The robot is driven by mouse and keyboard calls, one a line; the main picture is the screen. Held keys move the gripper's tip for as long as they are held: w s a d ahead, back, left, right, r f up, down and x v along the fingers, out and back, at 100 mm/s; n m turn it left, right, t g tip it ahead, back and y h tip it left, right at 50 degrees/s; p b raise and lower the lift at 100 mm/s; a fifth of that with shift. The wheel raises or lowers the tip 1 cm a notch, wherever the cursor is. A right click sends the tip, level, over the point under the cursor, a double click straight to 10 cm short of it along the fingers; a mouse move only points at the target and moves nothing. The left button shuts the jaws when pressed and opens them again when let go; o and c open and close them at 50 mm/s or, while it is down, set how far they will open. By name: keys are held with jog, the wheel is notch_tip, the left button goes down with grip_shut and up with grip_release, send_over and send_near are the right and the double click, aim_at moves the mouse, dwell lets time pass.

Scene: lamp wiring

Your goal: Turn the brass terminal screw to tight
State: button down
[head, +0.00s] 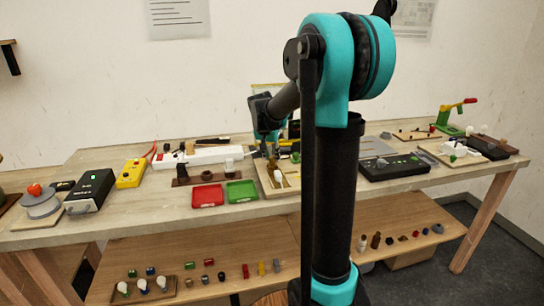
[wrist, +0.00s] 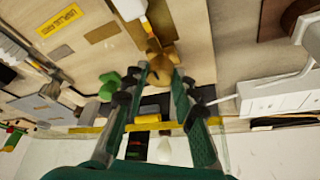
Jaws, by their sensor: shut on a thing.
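In the wrist view the brass terminal screw (wrist: 160,58) sits between the tips of my gripper (wrist: 158,76). My green fingers are shut on it from both sides. A cream part with a metal strip (wrist: 132,8) lies just beyond the screw. A green screw-like part (wrist: 108,84) is beside the left finger. In the head view my gripper (head: 267,142) points down at the back of the wooden wiring board (head: 268,192). The screw itself cannot be made out there, and my arm hides the board's right side.
A red tray (head: 207,195) and a green tray (head: 241,191) stand left of the board. A white power strip (head: 210,156) lies behind them; a black box (head: 395,167) is to the right. In the wrist view a yellow bar (wrist: 148,121) crosses near my fingers.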

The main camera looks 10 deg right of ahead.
jog(key=c, duration=1.2)
grip_release()
jog(key=v, duration=1.2)
jog(key=shift+w, duration=0.1)
